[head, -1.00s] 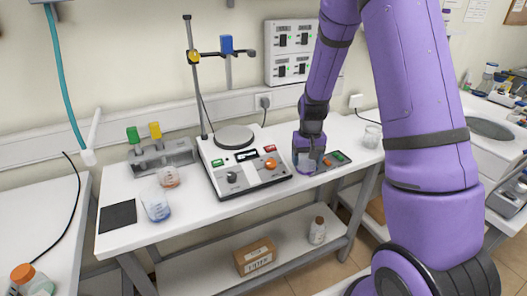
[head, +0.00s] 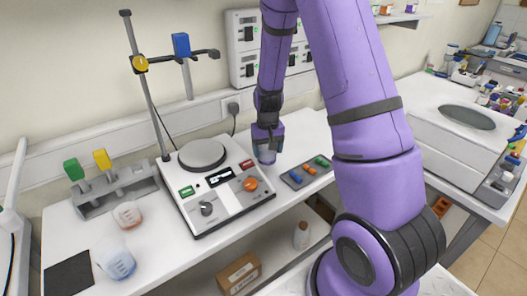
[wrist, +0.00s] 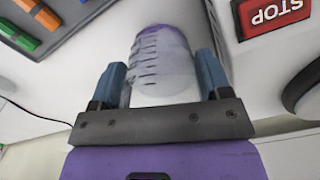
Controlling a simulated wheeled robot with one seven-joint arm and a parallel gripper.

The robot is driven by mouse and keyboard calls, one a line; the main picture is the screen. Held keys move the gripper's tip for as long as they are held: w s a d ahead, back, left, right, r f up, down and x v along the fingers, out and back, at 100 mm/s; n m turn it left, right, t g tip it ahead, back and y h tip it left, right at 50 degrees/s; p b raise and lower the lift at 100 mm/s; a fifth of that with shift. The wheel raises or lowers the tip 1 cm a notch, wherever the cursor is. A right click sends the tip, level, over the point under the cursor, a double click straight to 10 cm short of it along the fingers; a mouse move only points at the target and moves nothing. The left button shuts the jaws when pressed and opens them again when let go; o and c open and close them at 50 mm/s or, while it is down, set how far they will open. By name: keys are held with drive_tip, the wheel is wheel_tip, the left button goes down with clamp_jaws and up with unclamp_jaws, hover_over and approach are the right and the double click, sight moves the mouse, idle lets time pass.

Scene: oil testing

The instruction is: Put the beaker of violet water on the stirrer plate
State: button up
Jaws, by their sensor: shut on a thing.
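The beaker of violet water (head: 266,157) is held in my gripper (head: 267,145), just right of the stirrer. In the wrist view the beaker (wrist: 163,60) sits between the two blue-grey fingers of my gripper (wrist: 160,78), with dark marks on its side and violet at its far end. Whether its base clears the table is hard to tell. The stirrer (head: 228,196) is a white unit with a round grey plate (head: 203,153) at its back. The plate is bare. In the wrist view the stirrer's red STOP label (wrist: 270,14) shows at the upper right.
A stand (head: 145,90) with a yellow and a blue clamp rises behind the plate. A grey tray (head: 307,172) with coloured pieces lies right of the beaker. A beaker of orange liquid (head: 127,214), a beaker of blue liquid (head: 116,263) and a black mat (head: 69,275) are left.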

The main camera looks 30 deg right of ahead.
sight(267, 156)
drive_tip(key=shift+f, duration=1.5)
drive_tip(key=shift+f, duration=0.15)
drive_tip(key=o, duration=0.8)
drive_tip(key=shift+c, duration=0.2)
